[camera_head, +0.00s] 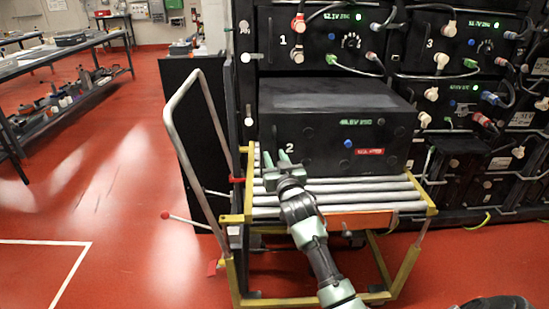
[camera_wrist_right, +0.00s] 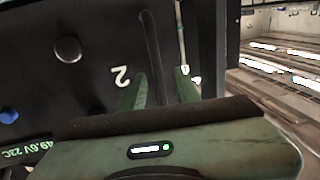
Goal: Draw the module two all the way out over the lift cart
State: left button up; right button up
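Module two (camera_head: 330,145) is a black box marked "2" with a green readout, a blue knob and a red label. It stands out from the rack's left column, with its front part above the rollers of the lift cart (camera_head: 433,209); its rear end meets the rack. My right gripper (camera_head: 276,158) is at the left end of the module's front face. In the right wrist view its green fingers stand on either side of a dark upright handle (camera_wrist_right: 150,45), with a gap between handle and right finger. It looks open. My left gripper is out of view.
The rack (camera_head: 249,95) holds other modules with cables above and to the right. The cart's grey push handle (camera_head: 172,125) rises at left, with a red-knobbed lever (camera_head: 166,215) below. Workbenches (camera_head: 60,50) stand far left. The red floor at left is clear.

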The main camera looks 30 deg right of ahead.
jog(key=shift+w+d, duration=0.2)
jog(key=shift+w, duration=0.3)
jog(key=shift+c, duration=0.3)
grip_shut()
dwell(0.9)
